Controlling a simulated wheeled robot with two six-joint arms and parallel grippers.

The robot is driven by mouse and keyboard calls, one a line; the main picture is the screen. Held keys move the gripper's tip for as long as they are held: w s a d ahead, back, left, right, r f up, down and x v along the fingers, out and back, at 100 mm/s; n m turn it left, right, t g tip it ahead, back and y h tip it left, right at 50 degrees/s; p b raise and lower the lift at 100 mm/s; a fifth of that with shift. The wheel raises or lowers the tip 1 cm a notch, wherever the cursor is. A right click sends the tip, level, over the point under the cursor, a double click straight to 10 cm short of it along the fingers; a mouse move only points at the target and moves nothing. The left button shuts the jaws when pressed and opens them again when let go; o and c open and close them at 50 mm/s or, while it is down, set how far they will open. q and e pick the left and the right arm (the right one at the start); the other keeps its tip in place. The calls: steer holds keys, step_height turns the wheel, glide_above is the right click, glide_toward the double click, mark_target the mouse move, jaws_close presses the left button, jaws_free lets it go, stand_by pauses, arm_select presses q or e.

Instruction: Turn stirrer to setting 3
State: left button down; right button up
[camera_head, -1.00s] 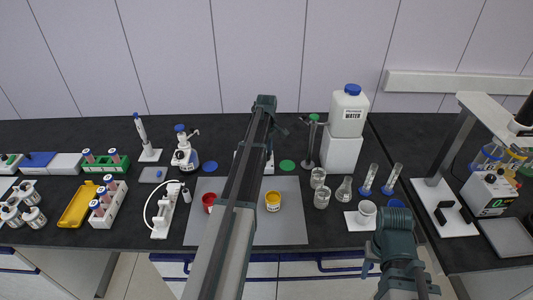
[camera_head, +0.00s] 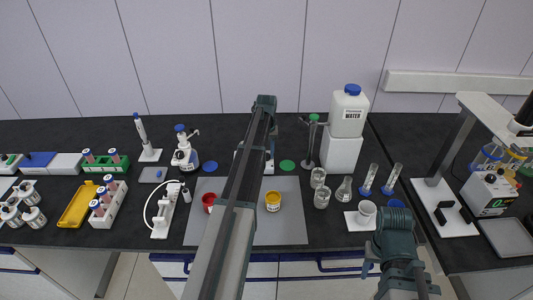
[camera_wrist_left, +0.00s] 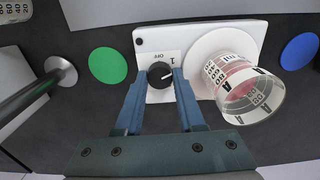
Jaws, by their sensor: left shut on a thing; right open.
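The white stirrer (camera_wrist_left: 205,32) carries a clear graduated beaker (camera_wrist_left: 245,88) with pinkish contents on its round plate. Its black knob (camera_wrist_left: 160,75) sits on a pale dial panel where a "1" and a small "OFF" mark show. The knob's white line points right and slightly up in the left wrist view. My left gripper (camera_wrist_left: 158,82) has its blue fingers on both sides of the knob and is shut on it. In the head view my left arm covers most of the stirrer (camera_head: 269,167). My right gripper (camera_head: 402,278) is at the lower right, away from the stirrer, open.
Green (camera_wrist_left: 108,65) and blue (camera_wrist_left: 299,51) discs lie either side of the stirrer. A grey mat (camera_head: 285,225) in front holds a red cup (camera_head: 208,200) and a yellow jar (camera_head: 273,203). A stand (camera_head: 309,150), glassware and a water canister (camera_head: 348,112) are to the right.

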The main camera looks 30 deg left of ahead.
arm_select(q)
steer(key=m, duration=0.4)
steer(key=shift+m, duration=0.3)
steer(key=m, duration=0.3)
steer(key=shift+m, duration=0.4)
steer(key=m, duration=0.4)
steer(key=shift+m, duration=2)
steer(key=c, duration=0.5)
jaws_free()
steer(key=shift+r, duration=0.1)
